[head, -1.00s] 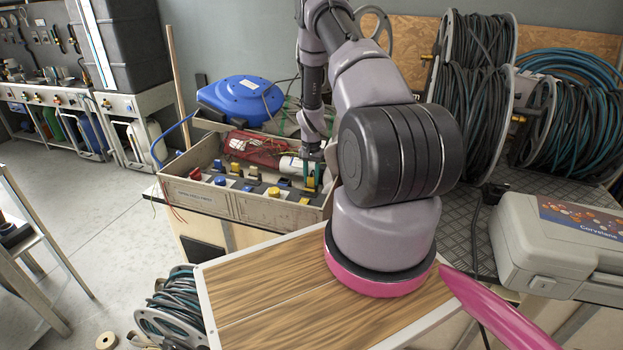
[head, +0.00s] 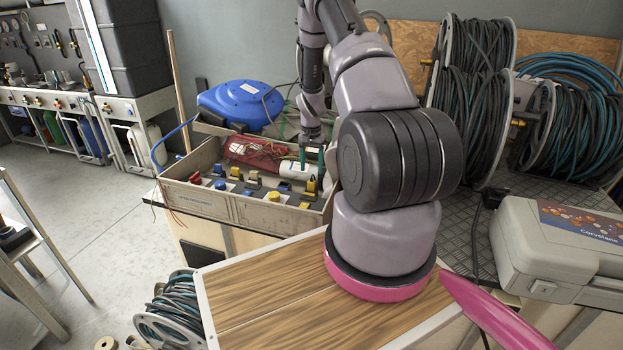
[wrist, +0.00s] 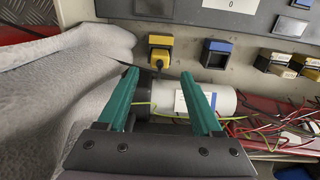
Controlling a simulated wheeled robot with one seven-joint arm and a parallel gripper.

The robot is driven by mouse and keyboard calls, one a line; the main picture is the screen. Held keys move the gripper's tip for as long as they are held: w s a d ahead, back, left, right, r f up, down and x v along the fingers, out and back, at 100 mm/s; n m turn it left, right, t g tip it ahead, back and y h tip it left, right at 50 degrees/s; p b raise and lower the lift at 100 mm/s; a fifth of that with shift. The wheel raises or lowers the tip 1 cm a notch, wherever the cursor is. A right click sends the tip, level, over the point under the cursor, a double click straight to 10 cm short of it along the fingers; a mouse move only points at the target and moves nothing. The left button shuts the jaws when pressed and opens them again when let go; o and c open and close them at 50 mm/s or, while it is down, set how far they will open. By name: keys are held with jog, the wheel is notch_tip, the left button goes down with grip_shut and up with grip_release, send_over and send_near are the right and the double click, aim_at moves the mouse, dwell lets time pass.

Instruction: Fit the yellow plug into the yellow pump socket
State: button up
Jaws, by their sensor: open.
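In the wrist view, a yellow plug (wrist: 160,60) with a dark cable sits against a yellow-rimmed socket (wrist: 160,40) on the panel. How deeply it is seated cannot be told. In the head view, yellow parts (head: 311,186) show at the right end of the row of sockets, too small to separate. My gripper (wrist: 160,74) is open, its green fingers apart and pointing at the plug, with nothing held between the tips. In the head view my gripper (head: 312,166) is just above and behind those yellow parts.
A white cylinder (wrist: 222,101) lies behind my fingers, with loose red and yellow wires (wrist: 285,135) to its right. A blue-rimmed socket (wrist: 216,52) is right of the yellow one. Grey cloth-like material (wrist: 60,80) fills the left. The crate's front wall (head: 235,208) faces the wooden tabletop.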

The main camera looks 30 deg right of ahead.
notch_tip(320, 180, up, 5)
notch_tip(320, 180, up, 15)
jog(key=t, duration=0.2)
send_over(311, 181)
jog(key=a, duration=0.4)
jog(key=s+a+r+n+t, duration=0.1)
jog(key=s+a+r, duration=0.25)
jog(key=r, duration=0.45)
jog(key=s+a+r+n+t, duration=0.1)
jog(key=s+a+r, duration=0.2)
jog(key=s+r, duration=0.35)
jog(key=s+a+r+n+t, duration=0.1)
jog(key=s+a+r, duration=0.2)
jog(key=s, duration=0.3)
jog(key=s+a+r+n+t+y, duration=0.1)
jog(key=s+a+r, duration=0.1)
jog(key=s+r, duration=0.3)
jog(key=s+a+r+t+y, duration=0.1)
jog(key=s+a+r, duration=0.2)
jog(key=s, duration=0.6)
notch_tip(311, 181, up, 2)
jog(key=shift+a+r+n, duration=0.1)
jog(key=shift+a+n, duration=0.2)
jog(key=shift+n, duration=0.1)
